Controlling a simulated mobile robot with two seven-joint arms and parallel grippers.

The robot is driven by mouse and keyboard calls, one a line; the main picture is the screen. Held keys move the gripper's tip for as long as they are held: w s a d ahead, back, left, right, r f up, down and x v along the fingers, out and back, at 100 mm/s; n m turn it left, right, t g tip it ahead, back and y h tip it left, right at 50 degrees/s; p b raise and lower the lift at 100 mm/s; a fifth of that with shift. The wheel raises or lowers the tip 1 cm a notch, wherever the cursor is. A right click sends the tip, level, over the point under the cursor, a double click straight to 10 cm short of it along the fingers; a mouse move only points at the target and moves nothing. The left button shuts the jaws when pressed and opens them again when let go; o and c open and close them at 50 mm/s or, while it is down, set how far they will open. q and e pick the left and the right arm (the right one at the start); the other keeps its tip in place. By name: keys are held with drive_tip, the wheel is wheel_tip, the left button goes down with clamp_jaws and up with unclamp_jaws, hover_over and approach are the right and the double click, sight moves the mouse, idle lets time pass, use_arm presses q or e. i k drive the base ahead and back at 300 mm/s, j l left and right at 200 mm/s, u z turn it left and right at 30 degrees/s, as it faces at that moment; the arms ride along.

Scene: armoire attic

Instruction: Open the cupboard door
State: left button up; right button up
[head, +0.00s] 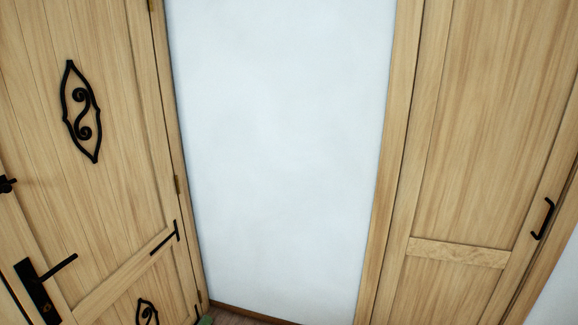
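A light wooden panelled door (485,120) fills the right side of the head view and looks like the cupboard door. It appears shut in its wooden frame (392,150). A black bar handle (543,218) stands upright near its right edge, and a crosswise rail (458,253) runs below the upper panel. The lower part of the door is cut off by the frame. Neither of my grippers is in view, so nothing of mine is seen touching the handle.
Another wooden door (110,200) stands at the left, with black scroll ironwork (82,111) and a black lever handle (38,290). A bare white wall (280,140) lies between the doors. A little brown floor (235,316) and a small green thing (206,320) show at the bottom.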

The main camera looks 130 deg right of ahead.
sight(490, 149)
drive_tip(key=z, duration=5.4)
drive_tip(key=i+z, duration=0.2)
drive_tip(key=i+l+u, duration=0.1)
drive_tip(key=i, duration=0.3)
drive_tip(key=i+l+u, duration=0.1)
drive_tip(key=i, duration=0.35)
drive_tip(key=i+l+u, duration=0.1)
drive_tip(key=i+l, duration=0.2)
drive_tip(key=i, duration=0.1)
